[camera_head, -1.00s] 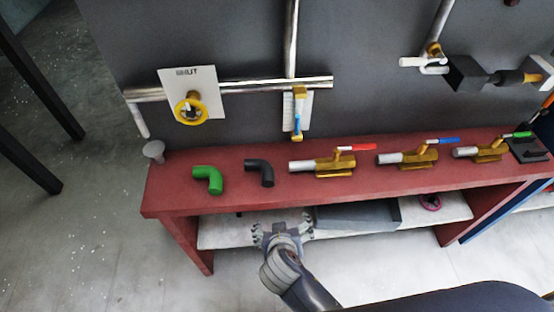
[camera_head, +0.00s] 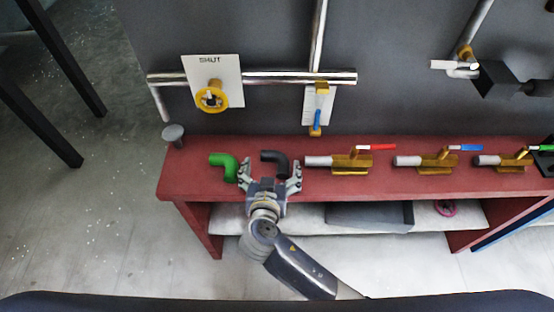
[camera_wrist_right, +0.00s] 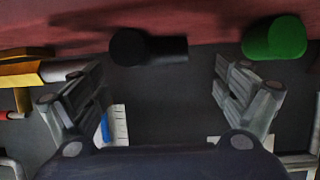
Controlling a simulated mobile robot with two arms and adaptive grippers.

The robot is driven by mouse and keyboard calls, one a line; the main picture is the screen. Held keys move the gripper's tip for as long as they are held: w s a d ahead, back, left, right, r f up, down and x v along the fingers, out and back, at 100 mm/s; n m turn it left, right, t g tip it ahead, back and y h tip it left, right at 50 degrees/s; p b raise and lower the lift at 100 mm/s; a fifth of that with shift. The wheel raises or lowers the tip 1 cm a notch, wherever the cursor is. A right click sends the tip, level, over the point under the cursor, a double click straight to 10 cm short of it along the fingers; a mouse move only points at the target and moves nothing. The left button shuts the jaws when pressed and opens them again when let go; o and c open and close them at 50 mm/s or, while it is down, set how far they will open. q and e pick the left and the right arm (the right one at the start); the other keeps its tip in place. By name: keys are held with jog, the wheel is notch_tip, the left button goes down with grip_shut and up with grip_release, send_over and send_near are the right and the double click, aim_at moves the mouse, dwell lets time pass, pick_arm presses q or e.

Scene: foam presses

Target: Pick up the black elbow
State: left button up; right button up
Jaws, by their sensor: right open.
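The black elbow (camera_head: 272,160) lies on the red bench top (camera_head: 385,182), just right of the green elbow (camera_head: 224,165). My right gripper (camera_head: 270,172) is open, with one finger on each side of the black elbow in the head view. In the right wrist view the black elbow (camera_wrist_right: 148,47) shows ahead of the gap between the open fingers (camera_wrist_right: 160,92), and nothing is held. The green elbow (camera_wrist_right: 276,38) is near the finger on the right there. I cannot tell whether any finger touches an elbow. My left gripper is not in view.
Several brass valves with coloured handles, such as the red-handled valve (camera_head: 350,162), lie along the bench to the right. A grey post (camera_head: 173,135) stands at its left end. A panel with pipes and a yellow handwheel (camera_head: 211,97) rises behind. A grey tray (camera_head: 370,216) sits on the lower shelf.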

aim_at(275, 158)
jog(key=shift+w+d+f, duration=0.2)
jog(key=shift+w, duration=0.45)
jog(key=p+x, duration=0.1)
jog(key=x, duration=0.3)
jog(key=shift+d+f, duration=0.15)
jog(key=shift+f, duration=0.05)
jog(key=shift+s, duration=0.1)
jog(key=c, duration=1.3)
